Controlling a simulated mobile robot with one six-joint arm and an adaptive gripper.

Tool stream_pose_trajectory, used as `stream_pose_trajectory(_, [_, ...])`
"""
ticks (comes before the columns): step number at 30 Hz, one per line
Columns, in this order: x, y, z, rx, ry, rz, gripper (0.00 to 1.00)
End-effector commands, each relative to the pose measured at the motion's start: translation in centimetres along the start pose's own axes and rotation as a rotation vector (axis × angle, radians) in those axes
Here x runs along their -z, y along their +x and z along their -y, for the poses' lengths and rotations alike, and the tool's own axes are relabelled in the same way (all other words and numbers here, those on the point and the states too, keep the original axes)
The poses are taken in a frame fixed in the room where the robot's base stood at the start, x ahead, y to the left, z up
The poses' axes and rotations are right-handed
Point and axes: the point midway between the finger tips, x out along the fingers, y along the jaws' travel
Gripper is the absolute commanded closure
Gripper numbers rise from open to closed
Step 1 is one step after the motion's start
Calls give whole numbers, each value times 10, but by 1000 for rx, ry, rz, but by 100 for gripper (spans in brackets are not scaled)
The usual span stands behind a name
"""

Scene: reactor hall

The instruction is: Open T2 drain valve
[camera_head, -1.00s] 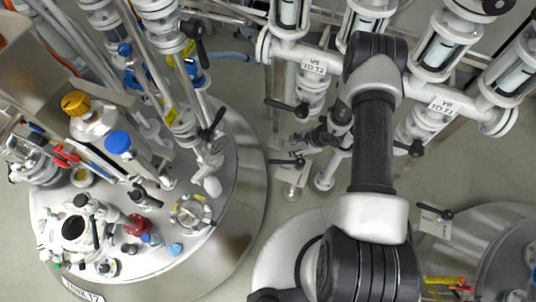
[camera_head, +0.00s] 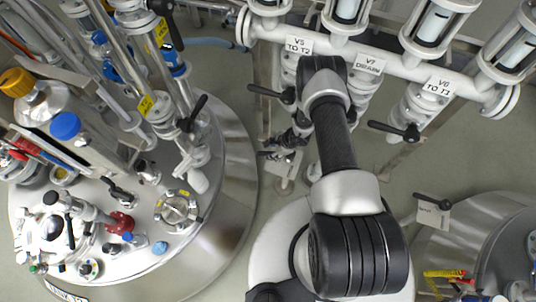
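Tank T2 (camera_head: 225,215) is the large steel vessel at the left, its label cut by the bottom edge. A small black-handled valve with a pale tag (camera_head: 286,164) sits low to the right of the tank. The tag is too small to read, so I cannot confirm that it is the T2 drain valve. My gripper (camera_head: 290,141) is dark and small at the end of my arm, close to this handle in the picture. Whether it touches the handle, and whether its fingers are open, I cannot tell. My arm hides part of the area beside it.
A white pipe manifold (camera_head: 390,66) crosses the top right, with valves labelled V5 TO T2, V7 DRAIN and V6 TO T1. Another black-handled tagged valve (camera_head: 433,203) stands beside the tank (camera_head: 450,250) at lower right. Grey floor shows between the tanks.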

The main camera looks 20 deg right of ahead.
Motion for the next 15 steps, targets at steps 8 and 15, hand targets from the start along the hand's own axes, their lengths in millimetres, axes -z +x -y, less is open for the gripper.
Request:
stream_pose_trajectory(8, [1,39,0,0,-2,-1,61])
stream_pose_trajectory(15, [0,43,0,0,0,0,61])
